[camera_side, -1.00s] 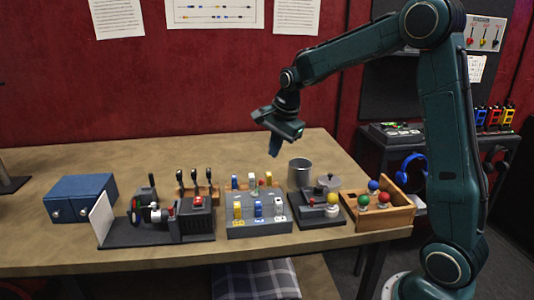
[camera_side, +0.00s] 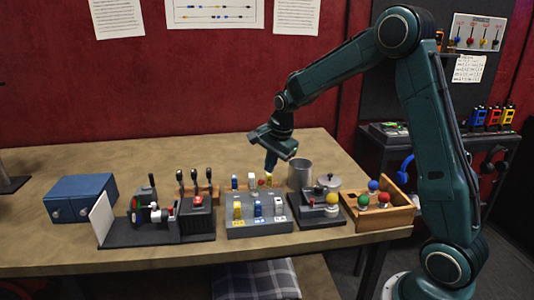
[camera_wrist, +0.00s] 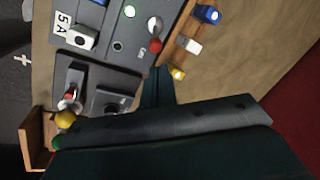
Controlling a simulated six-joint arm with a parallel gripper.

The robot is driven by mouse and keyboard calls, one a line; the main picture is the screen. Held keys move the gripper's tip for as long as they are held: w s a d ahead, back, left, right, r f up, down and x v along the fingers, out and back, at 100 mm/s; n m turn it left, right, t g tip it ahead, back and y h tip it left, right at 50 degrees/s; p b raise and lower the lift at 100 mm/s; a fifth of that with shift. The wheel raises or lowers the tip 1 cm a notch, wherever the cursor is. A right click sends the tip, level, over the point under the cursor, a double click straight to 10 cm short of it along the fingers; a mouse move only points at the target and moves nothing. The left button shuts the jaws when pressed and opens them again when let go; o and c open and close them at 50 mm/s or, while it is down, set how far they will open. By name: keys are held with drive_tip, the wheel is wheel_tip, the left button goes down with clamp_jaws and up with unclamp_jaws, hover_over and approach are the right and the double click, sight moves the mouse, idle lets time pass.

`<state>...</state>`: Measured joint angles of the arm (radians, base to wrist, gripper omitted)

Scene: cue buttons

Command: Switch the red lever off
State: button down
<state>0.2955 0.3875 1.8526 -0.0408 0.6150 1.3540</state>
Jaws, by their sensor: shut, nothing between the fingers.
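A small red-tipped lever (camera_wrist: 155,46) stands on a grey panel box (camera_wrist: 95,20) in the wrist view, beside a silver round part and dark lettering. In the side view the grey box (camera_side: 260,230) stands near the table's front, and the red tip is too small to make out clearly behind its front switches. My gripper (camera_side: 270,166) is shut and empty, pointing down above the back edge of this box. In the wrist view its fingertips (camera_wrist: 161,80) show just below the red-tipped lever, apart from it as far as I can tell.
Yellow, white and blue switches (camera_wrist: 193,45) stand in a row behind the box. A dark unit with a yellow ball (camera_side: 332,211), a metal cup (camera_side: 299,173) and a wooden tray of coloured balls (camera_side: 397,214) are to the right. Black levers (camera_side: 195,180) stand left. The table's back is clear.

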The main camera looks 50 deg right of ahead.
drive_tip(key=shift+x, duration=2.05)
drive_tip(key=shift+w+a+r+g+h, duration=0.3)
drive_tip(key=shift+w+a+g+h, duration=0.25)
drive_tip(key=shift+g, duration=0.25)
drive_tip(key=shift+s+h, duration=0.1)
drive_tip(key=shift+h, duration=0.15)
drive_tip(key=shift+w+a+r+n+g+h, duration=0.2)
drive_tip(key=shift+w+a+g+h, duration=0.25)
drive_tip(key=shift+g+h, duration=0.2)
drive_tip(key=shift+w+a+r+n+g+h, duration=0.1)
drive_tip(key=shift+w+a+n+g+h, duration=0.1)
drive_tip(key=shift+w+a+g+h, duration=0.35)
drive_tip(key=shift+w+a, duration=0.25)
drive_tip(key=shift+w, duration=0.05)
drive_tip(key=shift+r, duration=0.2)
drive_tip(key=shift+r, duration=0.6)
